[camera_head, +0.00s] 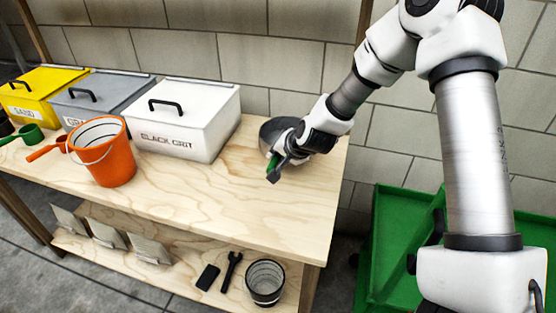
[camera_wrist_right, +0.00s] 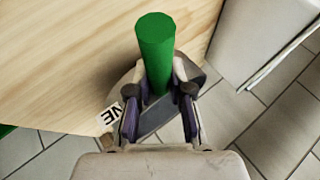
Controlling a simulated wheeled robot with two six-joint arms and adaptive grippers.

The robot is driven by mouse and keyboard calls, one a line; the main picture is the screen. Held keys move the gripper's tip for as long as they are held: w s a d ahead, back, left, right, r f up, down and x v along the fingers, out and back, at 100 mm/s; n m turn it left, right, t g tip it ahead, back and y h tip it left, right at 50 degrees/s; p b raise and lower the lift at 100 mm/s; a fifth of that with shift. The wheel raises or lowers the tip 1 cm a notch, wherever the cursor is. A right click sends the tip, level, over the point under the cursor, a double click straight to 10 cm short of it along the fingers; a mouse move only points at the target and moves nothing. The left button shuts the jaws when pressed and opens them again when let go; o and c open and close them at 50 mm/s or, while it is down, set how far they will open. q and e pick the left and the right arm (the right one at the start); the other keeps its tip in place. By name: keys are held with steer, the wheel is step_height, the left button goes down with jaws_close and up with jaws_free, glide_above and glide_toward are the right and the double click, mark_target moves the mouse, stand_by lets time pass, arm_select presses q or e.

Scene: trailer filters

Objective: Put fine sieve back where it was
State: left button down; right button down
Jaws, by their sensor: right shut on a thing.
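The fine sieve is a round dark grey pan (camera_head: 274,130) with a green handle, at the right back of the wooden bench. My right gripper (camera_head: 276,168) is shut on its green handle (camera_wrist_right: 155,55). In the wrist view the handle stands up between the fingertips (camera_wrist_right: 157,100), and a white label reading "NE" (camera_wrist_right: 111,115) shows beside them. The wrist hides much of the pan in the head view. I cannot tell whether the pan touches the bench. My left gripper is not in view.
On the bench (camera_head: 240,200) stand an orange bucket (camera_head: 112,165), a white bin (camera_head: 190,145), a grey bin (camera_head: 75,115) and a yellow bin (camera_head: 35,108). The lower shelf holds a grey cylinder (camera_head: 265,295) and a wrench (camera_head: 231,270). The bench's right half is mostly clear.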

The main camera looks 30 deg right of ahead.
steer(key=f, duration=0.2)
steer(key=f+b, duration=0.1)
steer(key=shift+w+d+f, duration=0.25)
steer(key=shift+w+d, duration=0.05)
steer(key=shift+w, duration=0.05)
steer(key=shift+f, duration=0.15)
steer(key=c, duration=1.1)
jaws_free()
steer(key=shift+o, duration=0.2)
